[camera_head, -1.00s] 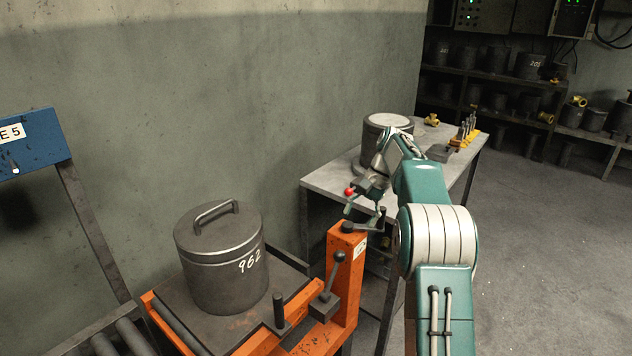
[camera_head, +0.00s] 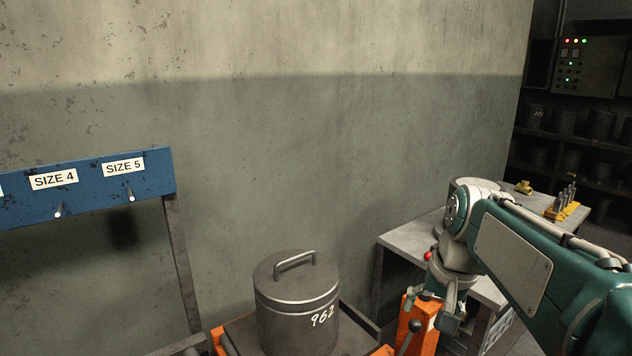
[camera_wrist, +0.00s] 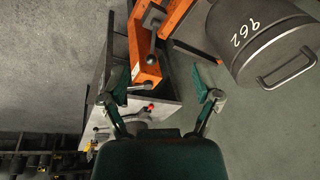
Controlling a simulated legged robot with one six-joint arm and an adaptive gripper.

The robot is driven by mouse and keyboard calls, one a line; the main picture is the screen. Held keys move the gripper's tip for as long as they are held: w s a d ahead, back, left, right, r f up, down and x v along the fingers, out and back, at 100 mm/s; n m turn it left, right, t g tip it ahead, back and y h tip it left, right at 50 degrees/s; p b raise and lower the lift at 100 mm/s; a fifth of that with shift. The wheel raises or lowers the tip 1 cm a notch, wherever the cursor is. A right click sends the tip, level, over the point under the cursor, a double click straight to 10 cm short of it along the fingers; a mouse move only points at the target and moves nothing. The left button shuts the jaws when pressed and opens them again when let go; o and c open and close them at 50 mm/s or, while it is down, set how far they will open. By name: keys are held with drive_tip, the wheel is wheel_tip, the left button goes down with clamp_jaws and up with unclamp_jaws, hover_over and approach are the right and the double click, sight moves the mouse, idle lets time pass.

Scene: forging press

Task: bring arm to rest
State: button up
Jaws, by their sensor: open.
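My gripper (camera_wrist: 165,88) is open and empty in the wrist view, its two green-tipped fingers spread apart. In the head view my gripper (camera_head: 440,308) hangs low at the right, pointing down close to an orange post (camera_head: 418,325). The fingers partly overlap the post in the picture; I cannot tell if they touch it. My arm is folded, its green and grey links filling the lower right of the head view.
A dark lidded canister marked 962 (camera_head: 296,305) stands left of my gripper. A grey table (camera_head: 408,240) with a red knob is behind the arm. A blue board (camera_head: 85,188) labelled SIZE 4 and SIZE 5 stands at left. Dark shelves (camera_head: 565,150) are at far right.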

drive_tip(key=s+a+f+n+t, duration=0.1)
drive_tip(key=s+f+n, duration=0.1)
drive_tip(key=s, duration=0.6)
drive_tip(key=s+a+f+n+t+h, duration=0.1)
drive_tip(key=s+f, duration=0.3)
drive_tip(key=s, duration=0.4)
drive_tip(key=shift+a+n+t, duration=0.4)
drive_tip(key=shift+n+t, duration=0.1)
drive_tip(key=shift+t, duration=0.2)
